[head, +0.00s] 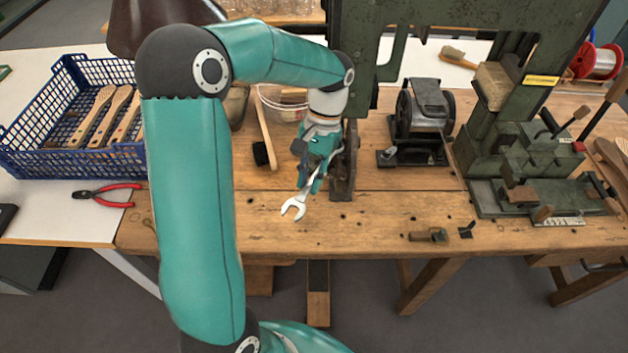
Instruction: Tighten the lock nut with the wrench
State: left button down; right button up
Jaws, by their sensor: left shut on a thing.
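The wrench (294,207) is a silver open-ended tool, its jaw end pointing down and to the left over the wooden bench. My left gripper (311,183) is shut on the wrench and hides its upper part. The gripper is beside the foot of a dark upright metal part (345,165) of the green machine. I cannot make out the lock nut; it may be hidden or too small to tell. My right gripper is not in view.
A blue crate (30,160) with wooden brush handles stands at the left. Red-handled pliers (107,194) lie in front of it. A dark motor-like unit (424,110) and a green machine base (540,196) stand to the right.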

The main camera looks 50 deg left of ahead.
pick_arm(q)
jog(key=shift+r+p, duration=2.45)
jog(key=shift+r, duration=0.6)
